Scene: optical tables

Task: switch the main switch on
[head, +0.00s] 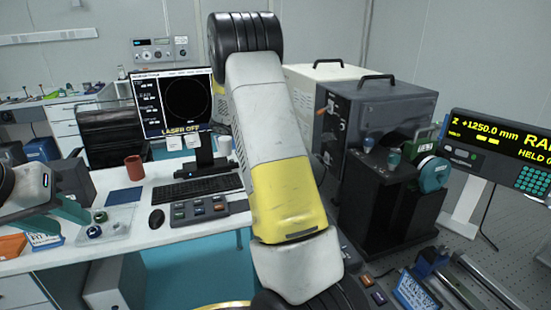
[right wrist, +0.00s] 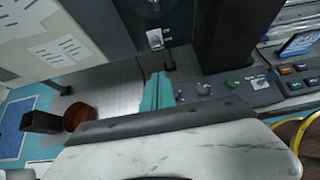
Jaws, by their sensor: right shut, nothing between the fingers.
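A dark cabinet front (right wrist: 140,20) with a small pale switch-like fitting (right wrist: 155,39) shows at the top of the right wrist view. I cannot read a label that marks it as the main switch. My right gripper (right wrist: 158,88) has its teal fingers shut and empty, just below that fitting in the picture; I cannot tell the gap in depth. In the head view my right arm hides this gripper. The dark instrument front (head: 328,125) with small controls is partly covered by the arm there. My left gripper (head: 62,212) is open and empty over the desk at the left.
A black machine (head: 385,205) stands right of the instrument. A button box (head: 198,210), keyboard (head: 195,189), brown mug (head: 134,168) and clear tray (head: 105,224) are on the white desk. The monitor (head: 174,105) reads "LASER OFF". A control strip (right wrist: 235,88) lies right of my right fingers.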

